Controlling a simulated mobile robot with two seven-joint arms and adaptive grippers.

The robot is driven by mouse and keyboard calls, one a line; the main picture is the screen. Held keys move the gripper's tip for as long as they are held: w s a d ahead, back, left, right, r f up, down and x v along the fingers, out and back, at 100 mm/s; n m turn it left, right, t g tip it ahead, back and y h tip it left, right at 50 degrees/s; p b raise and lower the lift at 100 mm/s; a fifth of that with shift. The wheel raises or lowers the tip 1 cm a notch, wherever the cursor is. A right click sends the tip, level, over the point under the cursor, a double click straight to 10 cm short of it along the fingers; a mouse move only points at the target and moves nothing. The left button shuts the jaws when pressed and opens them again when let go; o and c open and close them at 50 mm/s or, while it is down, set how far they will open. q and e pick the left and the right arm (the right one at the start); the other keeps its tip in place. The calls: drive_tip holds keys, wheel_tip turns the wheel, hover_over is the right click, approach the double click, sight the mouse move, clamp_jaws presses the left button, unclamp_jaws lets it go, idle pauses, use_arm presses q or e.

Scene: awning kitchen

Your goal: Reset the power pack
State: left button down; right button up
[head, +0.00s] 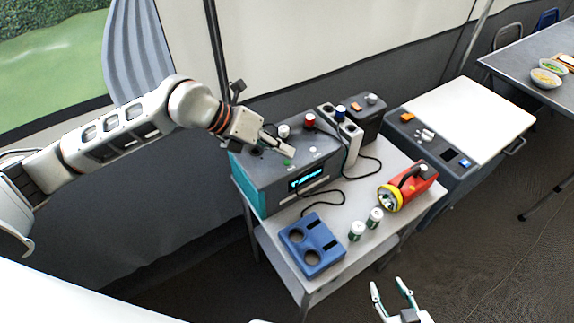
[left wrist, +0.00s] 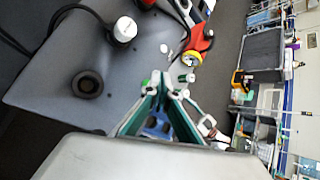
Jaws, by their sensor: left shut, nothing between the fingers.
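The power pack (head: 270,183) is a dark grey box with teal sides and a lit blue display on its front, standing on a small table. Its top carries a green button (head: 287,162), a white button (head: 312,149), and white and red plugs. My left gripper (head: 291,150) is shut and empty, low over the top near the green button; I cannot tell if it touches. In the left wrist view the fingertips (left wrist: 163,78) meet above the grey top (left wrist: 50,95), with a round dark socket (left wrist: 87,84) to the left. My right gripper (head: 391,287) is open and empty, in front of the table.
A blue tray with round holes (head: 325,239), two small canisters (head: 356,231) and a red-yellow torch (head: 408,187) stand on the white table. Black cables run from the pack's area. A grey cooler-like unit (head: 433,150) with a white top stands to the right.

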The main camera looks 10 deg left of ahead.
use_arm(q)
drive_tip(key=shift+f, duration=0.25)
use_arm(e)
drive_tip(key=shift+s+f, duration=0.1)
drive_tip(key=shift+f, duration=0.2)
drive_tip(key=shift+r, duration=0.25)
drive_tip(key=shift+f, duration=0.2)
idle(0.4)
use_arm(q)
drive_tip(key=shift+f, duration=0.4)
use_arm(e)
drive_tip(key=shift+f, duration=0.2)
use_arm(q)
drive_tip(key=shift+f+b, duration=0.3)
drive_tip(key=shift+f, duration=0.05)
use_arm(e)
drive_tip(key=shift+f, duration=0.1)
idle(0.6)
use_arm(q)
drive_tip(key=shift+r, duration=0.15)
drive_tip(key=shift+r+p, duration=0.55)
drive_tip(key=shift+r, duration=0.1)
use_arm(e)
drive_tip(key=shift+r, duration=0.75)
